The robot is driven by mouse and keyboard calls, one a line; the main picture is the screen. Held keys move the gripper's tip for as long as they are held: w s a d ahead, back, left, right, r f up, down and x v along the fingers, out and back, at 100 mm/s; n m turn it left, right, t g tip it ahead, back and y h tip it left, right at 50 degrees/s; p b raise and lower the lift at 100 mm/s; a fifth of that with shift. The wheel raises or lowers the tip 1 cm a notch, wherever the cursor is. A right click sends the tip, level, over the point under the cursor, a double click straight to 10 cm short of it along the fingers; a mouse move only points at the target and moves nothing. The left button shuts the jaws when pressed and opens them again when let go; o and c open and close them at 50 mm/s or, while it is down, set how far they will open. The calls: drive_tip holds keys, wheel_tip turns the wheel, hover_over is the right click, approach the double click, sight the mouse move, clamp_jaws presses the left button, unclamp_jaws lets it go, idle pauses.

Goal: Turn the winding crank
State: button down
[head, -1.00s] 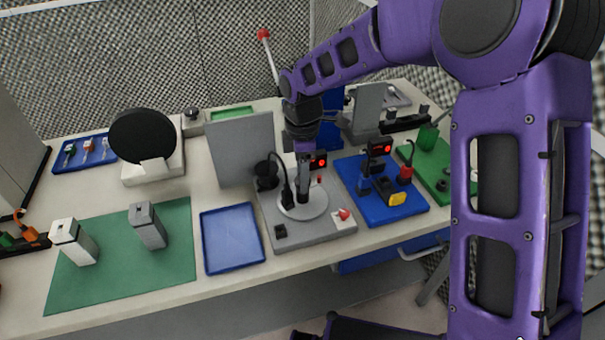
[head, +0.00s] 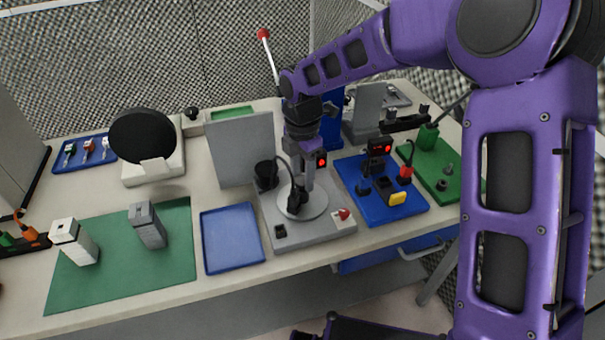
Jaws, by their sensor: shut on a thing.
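The winding crank stands on a grey station with a pale round disc (head: 317,206) near the middle of the bench. My gripper (head: 309,184) points down over the disc, shut on the crank's grip, which is mostly hidden by the fingers. A dark part with a curved black cable (head: 297,196) stands in front of the fingers and covers part of the disc. I cannot make out the crank's arm clearly.
A tall grey panel (head: 241,150) stands behind left of the station. A blue board with a red display (head: 410,214) is close on the right. An empty blue tray (head: 232,240) lies at left. A red-knobbed lever (head: 264,35) rises behind.

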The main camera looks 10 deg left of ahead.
sight(303, 180)
drive_tip(key=shift+n, duration=9.7)
drive_tip(key=shift+n, duration=1.7)
drive_tip(key=shift+c, duration=1.7)
unclamp_jaws()
drive_tip(key=shift+r, duration=0.1)
wheel_tip(303, 180, up, 12)
